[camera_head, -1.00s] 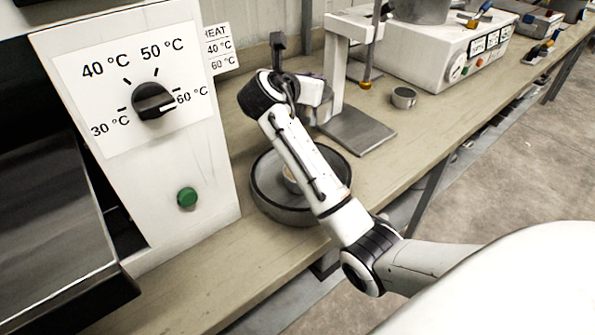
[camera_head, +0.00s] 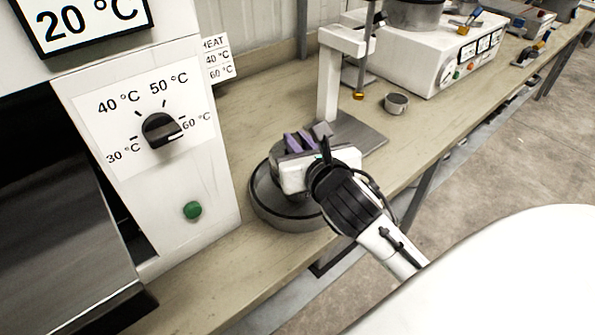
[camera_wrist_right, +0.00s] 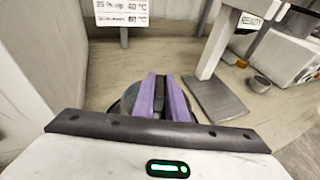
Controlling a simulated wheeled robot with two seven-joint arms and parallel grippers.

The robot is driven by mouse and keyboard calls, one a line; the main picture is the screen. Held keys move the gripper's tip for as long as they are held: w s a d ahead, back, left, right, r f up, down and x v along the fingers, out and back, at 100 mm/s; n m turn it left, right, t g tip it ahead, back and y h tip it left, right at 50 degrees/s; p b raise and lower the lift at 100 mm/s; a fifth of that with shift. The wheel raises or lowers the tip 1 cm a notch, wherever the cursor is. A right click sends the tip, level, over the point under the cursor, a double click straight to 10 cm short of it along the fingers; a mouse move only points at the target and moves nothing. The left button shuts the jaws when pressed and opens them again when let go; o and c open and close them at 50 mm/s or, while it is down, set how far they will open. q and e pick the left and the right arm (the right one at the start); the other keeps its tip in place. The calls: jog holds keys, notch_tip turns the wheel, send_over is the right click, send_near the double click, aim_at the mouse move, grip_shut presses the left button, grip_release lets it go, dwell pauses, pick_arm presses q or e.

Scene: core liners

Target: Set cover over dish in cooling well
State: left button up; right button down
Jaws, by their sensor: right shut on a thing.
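The cooling well is a round dark-grey vessel (camera_head: 285,216) on the bench; my right wrist and hand hide much of its top. My right gripper (camera_head: 296,142) is over the well's far side, its purple fingers close together with a narrow gap. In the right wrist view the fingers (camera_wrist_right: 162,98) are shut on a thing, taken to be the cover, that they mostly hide. Grey round edges show on both sides of them, and I cannot tell cover from well rim there. The dish is hidden. My left gripper is not in view.
A white panel with a temperature knob (camera_head: 162,130) and green button (camera_head: 192,210) stands close on the left. A press stand (camera_head: 328,85) with a flat grey base is just behind the well. A small metal cup (camera_head: 396,103) sits to its right. Bench front is clear.

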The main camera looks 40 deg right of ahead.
notch_tip(320, 180, down, 6)
jog(key=shift+r+b, duration=0.15)
jog(key=shift+b, duration=0.45)
jog(key=c, duration=1.8)
grip_release()
jog(key=shift+o, duration=0.2)
